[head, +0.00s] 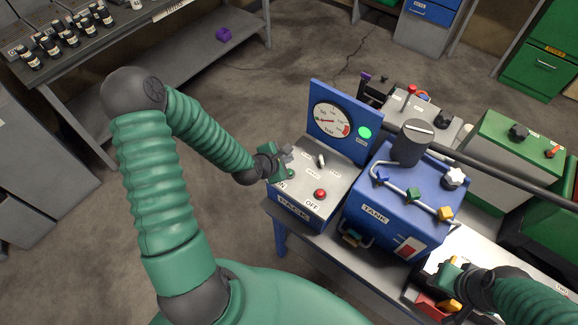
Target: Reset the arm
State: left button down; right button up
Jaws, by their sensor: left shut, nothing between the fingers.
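My left arm comes in from the left, and its left gripper (284,157) is shut and empty. It is at the left edge of the blue control box (296,208), by the green ON button (290,174). I cannot tell whether it touches the box. The box top carries a small switch (321,160) and a red OFF button (320,194). A gauge (331,119) and a lit green lamp (364,133) are on its upright panel. My right gripper (446,288) is at the lower right, partly hidden by its arm; its fingers are unclear.
A blue tank (398,213) with coloured valves stands right of the control box. A green machine (512,150) is behind it. A shelf with several small bottles (50,46) stands at upper left. The floor left of the control box is clear.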

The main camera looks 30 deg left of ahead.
pick_arm(q)
jog(key=shift+r, duration=0.15)
jog(key=shift+d, duration=0.15)
jog(key=s+d+r+m+g+b, duration=0.2)
jog(key=s+d+m, duration=0.3)
jog(key=m, duration=0.8)
jog(key=s+d+r+m+g+b, duration=0.2)
jog(key=s+d+m, duration=0.4)
jog(key=m, duration=0.8)
jog(key=shift+s+r+g+b, duration=0.3)
jog(key=shift+s+r+g, duration=0.4)
jog(key=shift+s+g, duration=0.9)
